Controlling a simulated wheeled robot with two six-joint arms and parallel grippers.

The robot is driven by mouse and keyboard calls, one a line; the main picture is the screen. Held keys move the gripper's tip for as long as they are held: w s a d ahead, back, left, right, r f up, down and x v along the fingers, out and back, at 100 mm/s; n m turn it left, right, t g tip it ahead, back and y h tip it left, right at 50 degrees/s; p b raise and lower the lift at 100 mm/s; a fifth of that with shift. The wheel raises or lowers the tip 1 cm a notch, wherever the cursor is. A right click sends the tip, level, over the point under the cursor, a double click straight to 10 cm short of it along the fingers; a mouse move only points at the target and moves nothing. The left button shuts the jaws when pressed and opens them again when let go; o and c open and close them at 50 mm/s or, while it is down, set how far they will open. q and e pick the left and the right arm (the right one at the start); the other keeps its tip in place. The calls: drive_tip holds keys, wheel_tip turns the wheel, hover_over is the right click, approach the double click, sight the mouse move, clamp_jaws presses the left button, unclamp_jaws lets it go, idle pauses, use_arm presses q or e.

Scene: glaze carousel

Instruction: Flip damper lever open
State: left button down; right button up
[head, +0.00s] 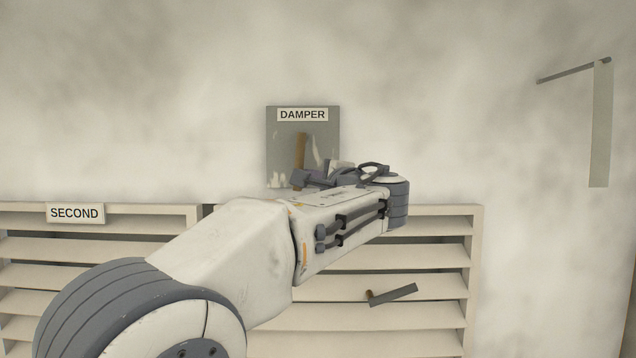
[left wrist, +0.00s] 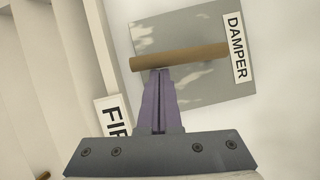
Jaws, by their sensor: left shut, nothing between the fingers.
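The damper plate (head: 275,140) is a grey panel on the wall under a DAMPER label (head: 302,115). Its brown lever (head: 299,148) stands roughly upright in the head view. In the left wrist view the lever (left wrist: 185,57) lies across the plate (left wrist: 190,95), its one end near the label (left wrist: 238,47). My left gripper (left wrist: 160,72) is shut and empty, with its fingertips at the lever's side near the end away from the label. I cannot tell whether they touch. In the head view my left arm and wrist hide the lower plate and most of the gripper. My right gripper is not in view.
Slatted shutters stand below the plate, the left one (head: 130,213) with a SECOND label (head: 75,213), the right one (head: 465,215) with a small handle (head: 393,295). A partly hidden sign (left wrist: 112,122) reads "FIR". A grey bracket (head: 600,125) is at far right.

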use_arm(q)
drive_tip(key=a+r+m+t+h+b, duration=0.1)
drive_tip(key=a+m+t+h+b, duration=0.1)
drive_tip(key=m+b, duration=0.4)
drive_tip(key=a+r+m+t+h+b, duration=0.2)
drive_tip(key=a+m+t+h+b, duration=0.1)
drive_tip(key=a+m+b, duration=0.4)
drive_tip(key=m, duration=0.3)
drive_tip(key=shift+a+r+m+t, duration=0.15)
drive_tip(key=shift+r+m+t, duration=0.15)
drive_tip(key=shift+m+t, duration=0.1)
drive_tip(key=shift+a+r, duration=0.1)
drive_tip(key=f+b, duration=0.4)
drive_tip(key=shift+w+d+f+b, duration=0.3)
drive_tip(key=shift+w+d+f, duration=0.05)
drive_tip(key=shift+w, duration=0.05)
drive_tip(key=a+b+v, duration=0.1)
drive_tip(key=b+v, duration=0.4)
drive_tip(key=v, duration=0.4)
drive_tip(key=shift+s+d+r, duration=0.25)
drive_tip(key=shift+s+d, duration=0.15)
drive_tip(key=shift+s, duration=0.1)
